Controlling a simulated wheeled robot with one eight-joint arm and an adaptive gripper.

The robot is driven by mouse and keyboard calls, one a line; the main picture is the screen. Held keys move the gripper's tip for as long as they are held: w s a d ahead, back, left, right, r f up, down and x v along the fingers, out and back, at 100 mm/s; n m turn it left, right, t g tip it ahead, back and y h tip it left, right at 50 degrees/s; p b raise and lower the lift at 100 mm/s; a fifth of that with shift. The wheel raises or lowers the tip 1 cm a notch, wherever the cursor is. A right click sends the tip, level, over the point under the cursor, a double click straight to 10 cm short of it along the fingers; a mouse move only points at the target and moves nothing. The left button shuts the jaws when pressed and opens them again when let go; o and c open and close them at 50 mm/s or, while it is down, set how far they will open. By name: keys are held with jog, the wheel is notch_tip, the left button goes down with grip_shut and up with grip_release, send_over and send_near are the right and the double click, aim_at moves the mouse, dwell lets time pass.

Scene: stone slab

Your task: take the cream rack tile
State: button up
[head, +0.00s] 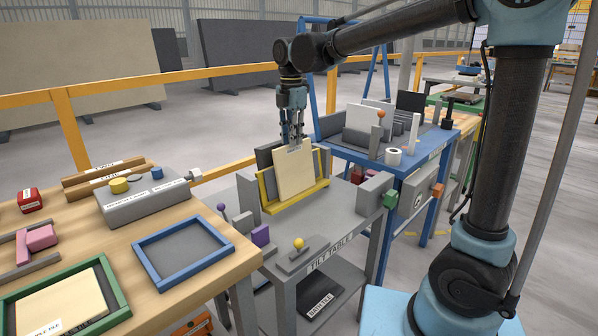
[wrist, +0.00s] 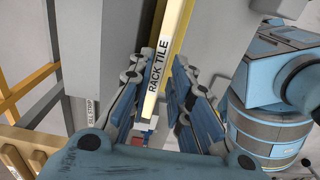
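The cream rack tile (head: 294,176) stands upright, leaning slightly, in a yellow rack (head: 268,192) on the grey tilt table (head: 335,222). My gripper (head: 292,139) points down at the tile's top edge. In the wrist view the tile's edge, labelled RACK TILE (wrist: 159,66), runs between the two blue-padded fingers of my gripper (wrist: 161,75). The fingers stand apart, one on each side of the tile. A narrow gap shows on the right side; contact on the left side cannot be told.
A dark grey slab (head: 266,158) stands behind the tile. A yellow-knobbed lever (head: 299,244) and a purple block (head: 260,236) are at the table's front left. A grey block (head: 372,193) stands to the right. A wooden bench (head: 150,277) with frames is at left.

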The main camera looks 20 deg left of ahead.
jog(key=shift+f, duration=1)
grip_shut()
jog(key=shift+r, duration=0.1)
